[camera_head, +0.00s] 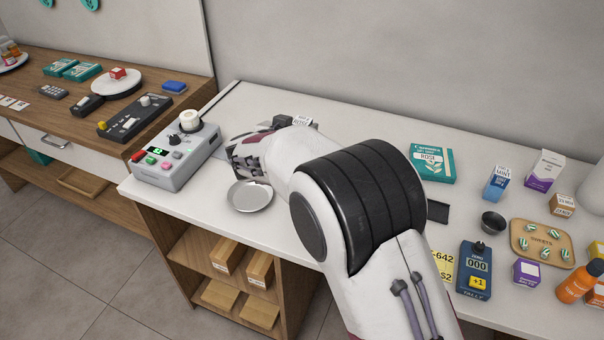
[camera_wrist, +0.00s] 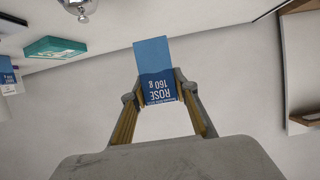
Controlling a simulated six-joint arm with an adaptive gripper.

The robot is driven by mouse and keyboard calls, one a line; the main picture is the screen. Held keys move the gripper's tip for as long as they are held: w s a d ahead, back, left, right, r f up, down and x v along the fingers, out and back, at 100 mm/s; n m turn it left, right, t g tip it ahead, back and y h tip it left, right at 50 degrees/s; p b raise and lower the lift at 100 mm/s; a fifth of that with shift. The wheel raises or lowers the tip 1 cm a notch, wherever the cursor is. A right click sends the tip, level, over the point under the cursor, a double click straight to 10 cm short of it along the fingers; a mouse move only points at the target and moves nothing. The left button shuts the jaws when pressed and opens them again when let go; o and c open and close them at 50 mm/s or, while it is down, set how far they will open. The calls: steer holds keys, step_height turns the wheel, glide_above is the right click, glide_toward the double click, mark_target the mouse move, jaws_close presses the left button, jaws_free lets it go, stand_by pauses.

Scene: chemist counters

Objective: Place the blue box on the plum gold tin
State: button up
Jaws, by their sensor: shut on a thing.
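My gripper (camera_wrist: 160,98) is shut on a blue box (camera_wrist: 153,55) marked ROSE 160 g, its lettering upside down in the wrist view. The fingers clasp it by the sides near its lettered end. The blue box cannot be made out there. I cannot pick out the plum gold tin in either view; my arm hides part of the counter.
A round metal dish (camera_head: 250,196) lies just in front of my gripper. The grey control device (camera_head: 176,155) stands to its left. A teal box (camera_head: 424,164) and a blue-and-white MINT box (camera_head: 497,183) stand to the right.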

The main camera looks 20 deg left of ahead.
steer(key=shift+f, duration=0.1)
steer(key=shift+f, duration=3)
steer(key=shift+f, duration=1.9)
steer(key=shift+f, duration=0.1)
steer(key=o, duration=1.2)
